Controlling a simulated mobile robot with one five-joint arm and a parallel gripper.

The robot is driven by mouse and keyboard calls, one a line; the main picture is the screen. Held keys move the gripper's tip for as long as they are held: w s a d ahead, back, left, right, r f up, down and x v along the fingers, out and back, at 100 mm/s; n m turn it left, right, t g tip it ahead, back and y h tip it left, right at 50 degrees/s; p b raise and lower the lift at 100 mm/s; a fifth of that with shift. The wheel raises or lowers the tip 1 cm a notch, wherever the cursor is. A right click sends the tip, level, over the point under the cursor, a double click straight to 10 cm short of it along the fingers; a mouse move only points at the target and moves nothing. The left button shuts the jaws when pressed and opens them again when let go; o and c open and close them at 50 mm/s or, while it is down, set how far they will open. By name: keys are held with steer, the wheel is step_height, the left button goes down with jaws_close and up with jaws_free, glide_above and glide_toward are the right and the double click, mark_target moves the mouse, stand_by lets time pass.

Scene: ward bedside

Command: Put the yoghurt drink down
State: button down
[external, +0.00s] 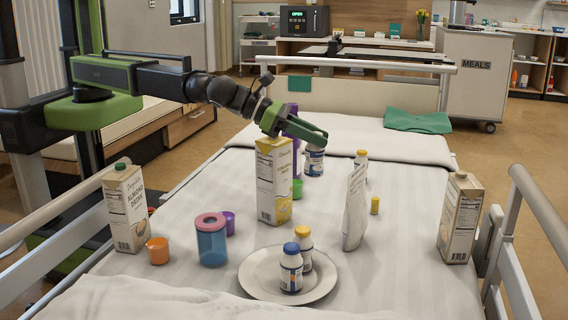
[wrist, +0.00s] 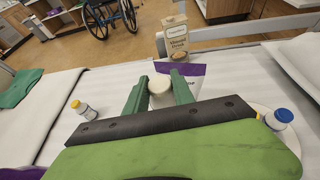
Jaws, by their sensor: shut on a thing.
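My gripper (external: 318,142) is shut on a yoghurt drink (external: 314,162), a small white bottle with a blue label, over the far half of the bed. In the wrist view its pale round top (wrist: 160,90) shows between the two green fingers (wrist: 159,92). Whether its base touches the bed cannot be told. Similar bottles stand nearby: a blue-capped one (external: 291,268) and a yellow-capped one (external: 304,248) on a plate (external: 258,285), and another yellow-capped one (external: 361,166) to the right of my gripper.
A tall yellow carton (external: 274,182) stands in front of my gripper, with a purple bottle (external: 292,118) behind it. A pouch (external: 355,208) stands right of centre. Cartons stand at the left (external: 125,208) and right (external: 460,220). Bed rails (external: 540,210) edge the bed.

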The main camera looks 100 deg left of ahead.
steer(key=s+d+f+m+h+b, duration=0.1)
steer(key=s+d+m+h, duration=0.1)
steer(key=s+d, duration=0.5)
steer(key=s+d+f+m+h+b, duration=0.1)
steer(key=s+d+m+h, duration=0.15)
steer(key=d, duration=0.75)
steer(key=s+d+f+m+h+b, duration=0.1)
steer(key=s+d+m+h, duration=0.1)
steer(key=s+d, duration=0.55)
steer(key=w+a+f+b, duration=0.4)
steer(key=w+f+b, duration=0.7)
steer(key=b, duration=0.1)
steer(key=shift+w+a+f+g, duration=0.2)
steer(key=shift+w+f+g, duration=0.1)
steer(key=shift+f, duration=0.1)
steer(key=shift+n, duration=0.25)
steer(key=c, duration=1.1)
jaws_free()
steer(key=shift+s, duration=0.1)
steer(key=shift+o, duration=0.2)
